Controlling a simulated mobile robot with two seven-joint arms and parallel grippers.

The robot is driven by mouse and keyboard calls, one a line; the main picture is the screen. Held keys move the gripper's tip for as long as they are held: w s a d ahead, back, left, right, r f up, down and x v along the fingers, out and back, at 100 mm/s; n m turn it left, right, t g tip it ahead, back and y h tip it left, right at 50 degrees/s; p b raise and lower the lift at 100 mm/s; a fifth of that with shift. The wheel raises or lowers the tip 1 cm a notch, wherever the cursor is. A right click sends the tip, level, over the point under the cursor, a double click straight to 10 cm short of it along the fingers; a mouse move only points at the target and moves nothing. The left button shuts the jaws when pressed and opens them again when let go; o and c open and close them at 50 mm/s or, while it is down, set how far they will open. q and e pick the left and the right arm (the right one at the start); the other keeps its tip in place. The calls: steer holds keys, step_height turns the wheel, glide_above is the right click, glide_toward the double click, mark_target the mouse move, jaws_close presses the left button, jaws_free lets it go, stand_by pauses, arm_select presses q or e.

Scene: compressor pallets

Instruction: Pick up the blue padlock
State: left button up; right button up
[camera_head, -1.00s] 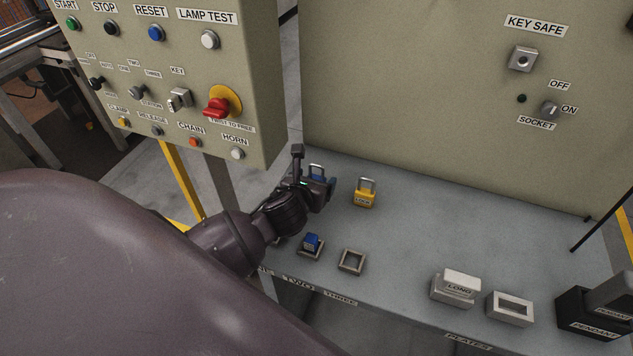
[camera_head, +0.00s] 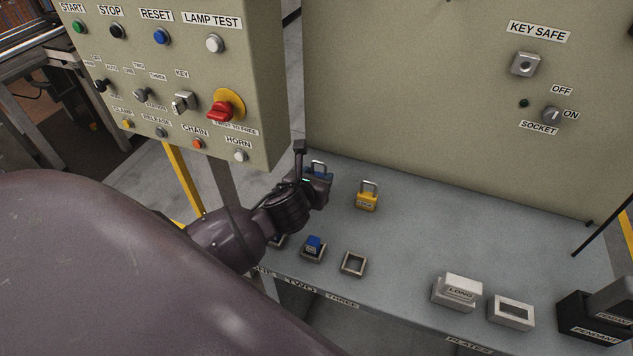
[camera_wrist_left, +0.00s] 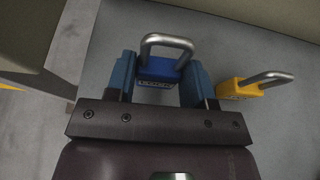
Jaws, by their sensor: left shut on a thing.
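The blue padlock (camera_wrist_left: 157,70) shows in the left wrist view, with its silver shackle pointing away from my wrist. My left gripper (camera_wrist_left: 158,82) has its two blue-padded fingers on either side of the padlock's body and is shut on it. In the head view the left gripper (camera_head: 319,183) is at the back left of the grey shelf, and the blue padlock (camera_head: 319,169) is mostly hidden behind it, its shackle showing above. Whether the padlock touches the shelf is unclear. My right gripper is not in view.
A yellow padlock (camera_head: 366,199) stands just right of my left gripper. A blue block (camera_head: 313,245) sits in a square holder near the front edge, beside an empty holder (camera_head: 353,263). The control panel (camera_head: 180,80) stands close at the left. The shelf's middle is clear.

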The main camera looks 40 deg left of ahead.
arm_select(q)
step_height(320, 180, up, 9)
steer(key=p, duration=0.1)
steer(key=shift+p, duration=0.4)
step_height(320, 180, up, 9)
steer(key=shift+f+p, duration=0.1)
steer(key=shift+p, duration=0.6)
steer(key=shift+r, duration=0.2)
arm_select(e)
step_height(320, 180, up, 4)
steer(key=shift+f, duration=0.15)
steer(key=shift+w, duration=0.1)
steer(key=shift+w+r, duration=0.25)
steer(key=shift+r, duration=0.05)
